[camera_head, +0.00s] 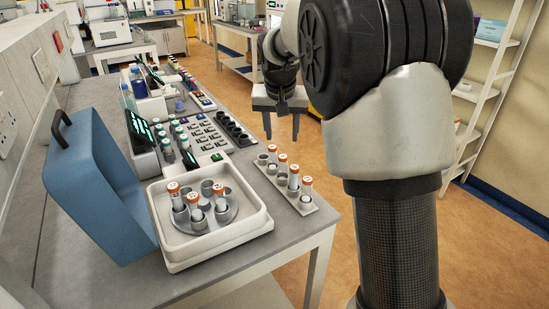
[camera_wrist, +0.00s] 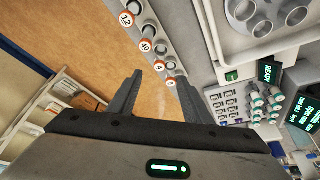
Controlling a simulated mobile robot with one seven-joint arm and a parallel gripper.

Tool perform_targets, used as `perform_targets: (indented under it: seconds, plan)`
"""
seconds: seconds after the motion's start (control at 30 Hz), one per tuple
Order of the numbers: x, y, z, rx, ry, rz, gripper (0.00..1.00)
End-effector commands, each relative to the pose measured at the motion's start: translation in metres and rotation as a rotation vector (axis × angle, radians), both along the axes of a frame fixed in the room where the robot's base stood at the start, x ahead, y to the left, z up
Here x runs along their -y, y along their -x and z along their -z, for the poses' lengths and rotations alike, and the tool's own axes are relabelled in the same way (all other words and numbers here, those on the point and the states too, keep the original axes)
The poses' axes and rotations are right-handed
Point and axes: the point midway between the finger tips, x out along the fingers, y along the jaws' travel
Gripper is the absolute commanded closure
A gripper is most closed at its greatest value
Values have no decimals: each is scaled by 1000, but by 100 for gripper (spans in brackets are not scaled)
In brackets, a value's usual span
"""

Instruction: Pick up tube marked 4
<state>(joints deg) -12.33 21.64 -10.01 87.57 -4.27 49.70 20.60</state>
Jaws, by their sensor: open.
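The tube marked 4 (camera_wrist: 159,67) has an orange cap with a white top. In the wrist view it stands in a narrow rack (camera_wrist: 180,38), between a tube marked 40 (camera_wrist: 146,46) and a further capped tube (camera_wrist: 171,82) whose mark is too small to read. A tube marked 12 (camera_wrist: 127,19) is at the other end. The marks on this rack's tubes are not readable in the head view. My gripper (camera_head: 283,138) is open and empty, pointing down above and beyond the rack's far end. Its two fingers (camera_wrist: 160,84) show apart in the wrist view.
An open centrifuge (camera_head: 258,222) with several capped tubes stands left of the rack (camera_head: 317,209), its blue lid (camera_head: 95,185) raised. Behind are a keypad device (camera_head: 208,140) and a black holder (camera_head: 235,130). The rack sits along the bench's right edge, with open floor (camera_head: 330,160) beyond.

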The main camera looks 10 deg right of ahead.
Motion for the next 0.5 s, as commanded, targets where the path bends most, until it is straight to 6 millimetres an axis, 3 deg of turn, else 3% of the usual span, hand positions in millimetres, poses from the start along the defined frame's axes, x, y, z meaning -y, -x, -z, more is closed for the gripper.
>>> perform_targets:
  seconds: [0.5]
  plan:
    - [10,-38,94,-3,0,0,55]
